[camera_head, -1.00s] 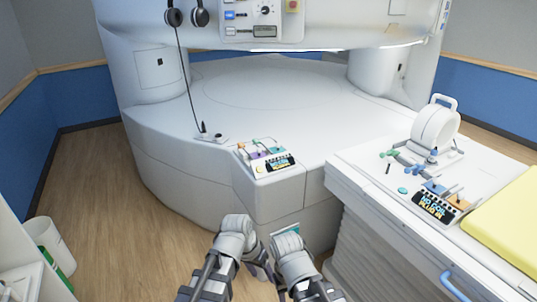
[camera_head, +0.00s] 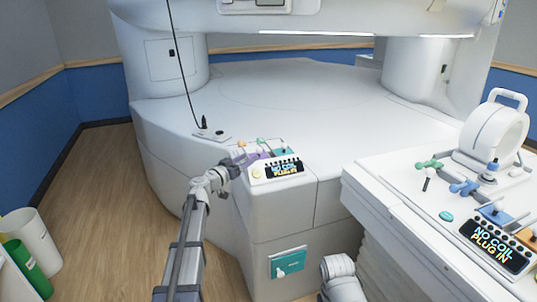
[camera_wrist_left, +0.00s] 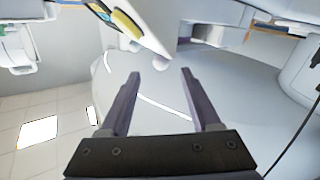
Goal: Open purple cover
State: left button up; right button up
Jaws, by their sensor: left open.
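The small purple cover (camera_head: 257,156) is on the coil panel (camera_head: 277,171) at the front corner of the magnet base, partly hidden behind the panel edge and my gripper. An orange piece and a teal cover (camera_head: 286,152) sit near it. My left gripper (camera_head: 235,166) is just left of the panel, close to the purple cover; I cannot tell whether they touch. In the left wrist view its two fingers (camera_wrist_left: 160,76) are apart with nothing between them. I cannot make out the purple cover there. My right gripper is out of view.
A teal square plate (camera_head: 288,262) is on the base front below the panel. At right, the patient table (camera_head: 400,195) carries a second coil panel (camera_head: 492,247) and a white ring-shaped coil (camera_head: 494,132). A cable hangs to a small plate (camera_head: 210,134).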

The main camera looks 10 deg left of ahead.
aim_at(257, 152)
pick_arm(q)
jog(key=shift+w+r, duration=0.1)
jog(key=shift+w, duration=0.1)
jog(key=x, duration=0.7)
jog(key=shift+w, duration=0.25)
jog(key=shift+c, duration=0.3)
grip_shut()
dwell(0.9)
